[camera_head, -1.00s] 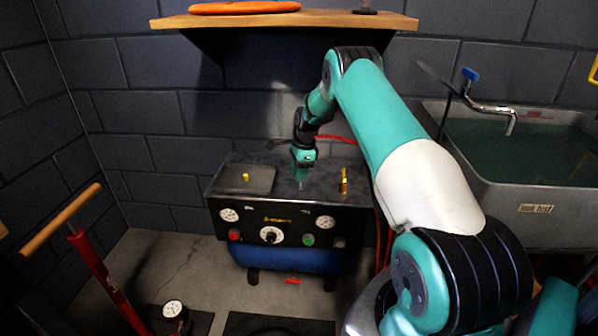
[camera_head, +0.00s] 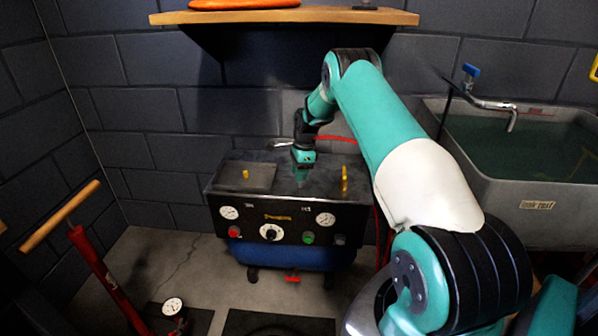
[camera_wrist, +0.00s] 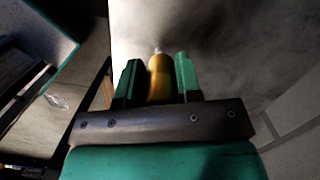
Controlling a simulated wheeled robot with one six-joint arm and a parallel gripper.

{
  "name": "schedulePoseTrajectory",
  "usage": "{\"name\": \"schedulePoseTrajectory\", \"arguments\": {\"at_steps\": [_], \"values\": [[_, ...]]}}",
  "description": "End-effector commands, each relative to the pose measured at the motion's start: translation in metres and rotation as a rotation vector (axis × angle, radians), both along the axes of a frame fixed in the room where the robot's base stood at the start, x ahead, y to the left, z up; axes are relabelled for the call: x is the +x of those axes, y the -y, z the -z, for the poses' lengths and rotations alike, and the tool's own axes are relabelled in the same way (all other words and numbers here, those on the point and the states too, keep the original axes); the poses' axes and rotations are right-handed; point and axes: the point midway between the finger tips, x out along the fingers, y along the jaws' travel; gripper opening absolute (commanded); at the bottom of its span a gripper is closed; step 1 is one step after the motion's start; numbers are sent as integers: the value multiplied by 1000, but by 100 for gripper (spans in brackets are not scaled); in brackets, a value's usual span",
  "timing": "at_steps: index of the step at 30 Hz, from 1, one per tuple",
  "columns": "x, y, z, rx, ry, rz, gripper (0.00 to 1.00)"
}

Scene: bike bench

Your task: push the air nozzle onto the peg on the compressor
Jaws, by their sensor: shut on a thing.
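My gripper (camera_wrist: 158,80) is shut on a yellow, bottle-shaped piece with a pale tip, which looks like the air nozzle (camera_wrist: 158,76). In the head view my gripper (camera_head: 302,176) points down over the middle of the compressor's dark top, and the nozzle cannot be made out there. The compressor (camera_head: 272,205) has a black front panel and a blue tank below. A short yellow upright piece (camera_head: 246,175) stands on its plate at left. A taller yellow upright piece (camera_head: 344,178) stands at right. I cannot tell which is the peg.
A wooden shelf (camera_head: 290,17) hangs above the compressor. A metal sink (camera_head: 535,180) stands at right. A red floor pump (camera_head: 95,255) with a wooden handle stands at left. Red hose (camera_head: 336,138) lies behind the compressor's top.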

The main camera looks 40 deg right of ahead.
Motion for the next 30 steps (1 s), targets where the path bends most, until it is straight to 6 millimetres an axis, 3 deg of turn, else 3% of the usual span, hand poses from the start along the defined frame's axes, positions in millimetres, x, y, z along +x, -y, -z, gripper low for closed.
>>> {"name": "schedulePoseTrajectory", "arguments": {"at_steps": [26,27,30], "values": [[0,0,18,0,1,0,0],[0,0,18,0,1,0,34],[0,0,17,0,1,0,57]]}}
